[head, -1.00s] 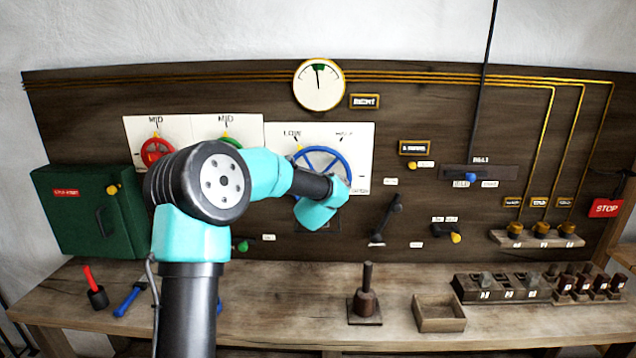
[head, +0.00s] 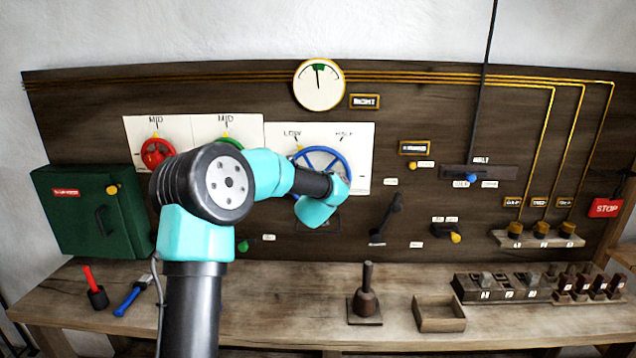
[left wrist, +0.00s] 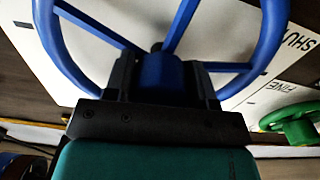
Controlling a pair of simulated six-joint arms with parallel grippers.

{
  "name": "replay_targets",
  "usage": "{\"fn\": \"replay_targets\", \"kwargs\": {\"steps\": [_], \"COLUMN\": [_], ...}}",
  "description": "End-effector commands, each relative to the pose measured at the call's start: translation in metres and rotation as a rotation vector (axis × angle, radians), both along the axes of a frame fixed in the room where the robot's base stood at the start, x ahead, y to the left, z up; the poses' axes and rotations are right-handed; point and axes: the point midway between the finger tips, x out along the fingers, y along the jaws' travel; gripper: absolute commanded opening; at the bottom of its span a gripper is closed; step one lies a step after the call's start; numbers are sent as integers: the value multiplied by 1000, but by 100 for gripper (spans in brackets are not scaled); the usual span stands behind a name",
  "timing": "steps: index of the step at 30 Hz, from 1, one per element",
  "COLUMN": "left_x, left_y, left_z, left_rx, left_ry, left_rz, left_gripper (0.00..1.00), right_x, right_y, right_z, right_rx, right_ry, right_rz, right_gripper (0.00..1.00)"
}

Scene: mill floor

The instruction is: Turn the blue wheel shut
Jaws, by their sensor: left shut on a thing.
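The blue wheel (head: 322,148) is on a white plate on the panel. Its yellow pointer (head: 299,150) sits at the upper left, near the LOW label. My left gripper (left wrist: 163,78) is at the wheel, with its jaws shut on a blue part of it. I cannot tell whether that part is the hub or a handle. In the left wrist view the blue rim (left wrist: 272,40) and spokes spread out beyond the jaws. In the head view my arm hides the wheel's lower part and the fingertips. My right gripper is not in view.
A red wheel (head: 157,153) and a partly hidden green wheel (head: 231,141) are left of the blue one. A round gauge (head: 319,85) is above. A dark lever (head: 386,218) is to the right.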

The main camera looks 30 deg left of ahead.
Motion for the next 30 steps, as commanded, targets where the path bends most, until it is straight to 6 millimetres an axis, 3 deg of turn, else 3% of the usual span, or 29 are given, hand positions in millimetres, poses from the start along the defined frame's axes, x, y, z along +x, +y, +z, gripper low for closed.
{"fn": "replay_targets", "kwargs": {"steps": [14,30], "left_x": [0,0], "left_y": [0,0], "left_z": [0,0], "left_rx": [-77,-446], "left_ry": [-48,-279], "left_rz": [-1,-1], "left_gripper": [27,27], "right_x": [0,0], "right_y": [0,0], "right_z": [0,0], "right_rx": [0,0], "right_ry": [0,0], "right_rz": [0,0], "right_gripper": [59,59]}}
